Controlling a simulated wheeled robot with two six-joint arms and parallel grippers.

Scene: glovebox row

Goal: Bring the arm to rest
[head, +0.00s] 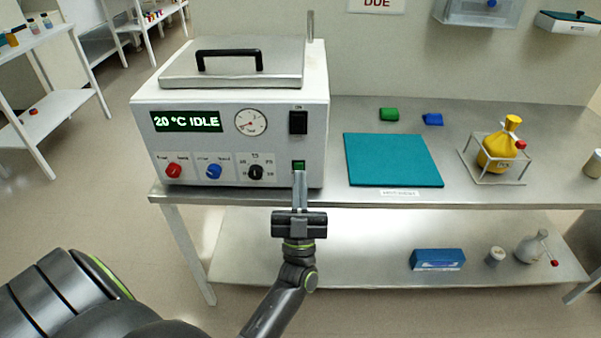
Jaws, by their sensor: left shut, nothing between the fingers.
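My left gripper (299,190) is in the middle of the head view, with its fingers together and nothing between them. Its fingertips point at the front of a white box-shaped device (280,125) and overlap the lower edge of a small green switch (298,166). I cannot tell whether they touch it. My left arm (275,305) comes up from the bottom of the picture. The device's display (187,121) reads "20 °C IDLE". Its lid (235,70) with a black handle is down. My right gripper is not in view.
The device stands on a steel bench (400,110). Right of it are a teal mat (392,160), a green item (389,114), a blue item (432,119) and a yellow flask (497,150) in a wire stand. A blue box (437,259) lies on the lower shelf (350,265).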

